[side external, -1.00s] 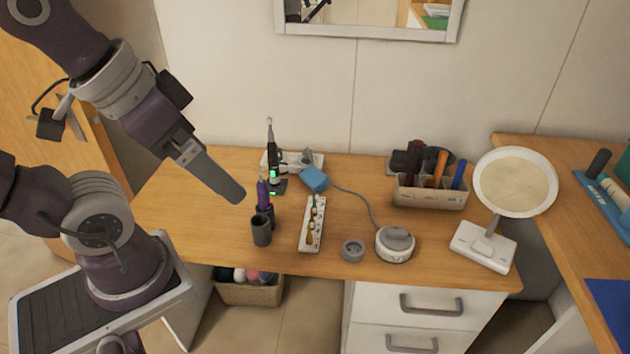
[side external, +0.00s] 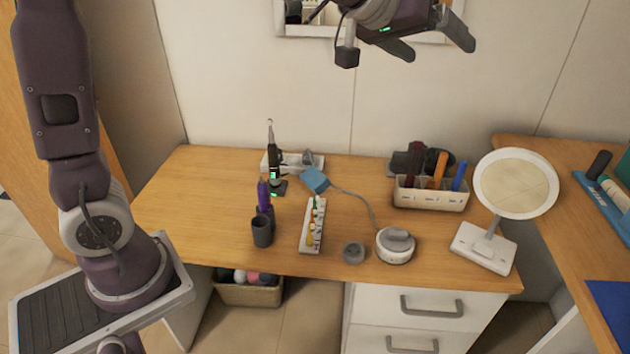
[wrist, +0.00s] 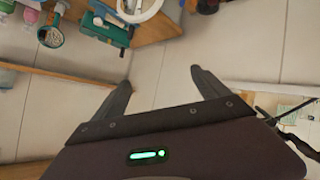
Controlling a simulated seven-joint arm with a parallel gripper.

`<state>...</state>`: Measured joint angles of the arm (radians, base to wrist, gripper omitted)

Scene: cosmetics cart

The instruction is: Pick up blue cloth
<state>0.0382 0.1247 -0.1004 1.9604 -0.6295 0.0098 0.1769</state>
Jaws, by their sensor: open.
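A flat, dark blue sheet (side external: 610,308), which looks like the blue cloth, lies on the right-hand wooden surface at the lower right of the side view. It is cut off by the picture's edge. My gripper (side external: 439,50) is high up near the wall, in front of the wall mirror's lower right part. It is far above and to the left of the blue sheet. Its two fingers are spread apart with nothing between them, which the wrist view also shows (wrist: 161,80). I cannot make out the blue sheet in the wrist view.
The desk's left part is clear.

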